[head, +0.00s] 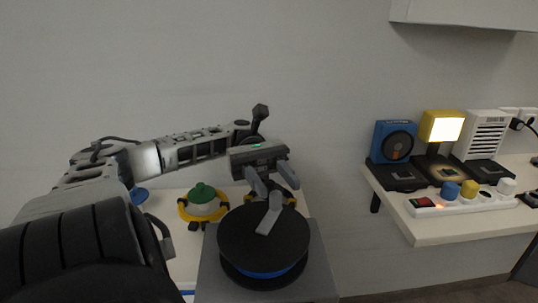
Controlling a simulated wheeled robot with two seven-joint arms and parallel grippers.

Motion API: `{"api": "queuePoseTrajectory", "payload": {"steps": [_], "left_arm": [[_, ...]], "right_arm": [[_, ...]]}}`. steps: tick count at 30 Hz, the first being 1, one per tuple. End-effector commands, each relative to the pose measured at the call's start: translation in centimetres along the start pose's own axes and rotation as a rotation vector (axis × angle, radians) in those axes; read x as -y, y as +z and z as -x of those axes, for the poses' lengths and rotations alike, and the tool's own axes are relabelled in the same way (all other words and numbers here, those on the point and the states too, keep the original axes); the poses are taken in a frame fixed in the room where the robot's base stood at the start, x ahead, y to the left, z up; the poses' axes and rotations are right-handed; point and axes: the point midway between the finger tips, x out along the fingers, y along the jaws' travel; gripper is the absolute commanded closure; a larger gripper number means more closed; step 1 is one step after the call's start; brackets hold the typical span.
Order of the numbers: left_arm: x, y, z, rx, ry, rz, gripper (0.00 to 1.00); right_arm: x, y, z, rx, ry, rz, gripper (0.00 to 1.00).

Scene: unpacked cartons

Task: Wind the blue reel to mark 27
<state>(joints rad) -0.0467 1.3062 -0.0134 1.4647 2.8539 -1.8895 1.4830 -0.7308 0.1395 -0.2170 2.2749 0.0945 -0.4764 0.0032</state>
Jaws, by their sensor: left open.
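The blue reel (289,237) has a wide black top disc, with a blue band showing under its near edge. It sits on a grey block (319,262) at the lower centre of the head view. My left gripper (273,198) is open over the far part of the disc, fingers pointing down. A light grey bar (268,220) lies over the disc just below the fingers; I cannot tell whether they touch it. No numbered marks are readable. My right gripper is not in view.
A green-topped reel with yellow cable (203,203) stands left of the blue reel on a pale table. At right, a shelf (431,232) carries a blue fan (393,142), a lit yellow lamp (441,127), a white heater-like unit (482,135) and a power strip (463,204).

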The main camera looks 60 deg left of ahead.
Motion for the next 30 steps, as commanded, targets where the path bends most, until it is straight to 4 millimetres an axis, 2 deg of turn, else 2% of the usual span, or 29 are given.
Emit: {"api": "queuePoseTrajectory", "payload": {"steps": [1,4,10,13,18,24,30], "left_arm": [[0.3,1.1,-0.5,0.002,-0.003,0.005,0.58],[0.8,2.2,-1.4,0.002,-0.003,0.005,0.58],[1.9,3.1,-3.4,0.002,-0.002,0.004,0.58],[2.8,4.2,-5.3,0.006,-0.003,-0.001,0.58],[4.0,5.2,-7.8,0.003,0.000,-0.003,0.58],[4.7,5.7,-9.1,0.001,0.001,-0.001,0.58],[4.8,5.7,-9.3,0.000,0.001,0.000,0.58]], "right_arm": [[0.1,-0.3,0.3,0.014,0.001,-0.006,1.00],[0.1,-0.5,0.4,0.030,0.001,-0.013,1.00],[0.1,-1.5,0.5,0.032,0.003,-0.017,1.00],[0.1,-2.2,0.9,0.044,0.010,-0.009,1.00],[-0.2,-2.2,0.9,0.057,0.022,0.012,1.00],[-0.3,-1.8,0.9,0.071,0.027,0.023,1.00],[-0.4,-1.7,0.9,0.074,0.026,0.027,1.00]]}}
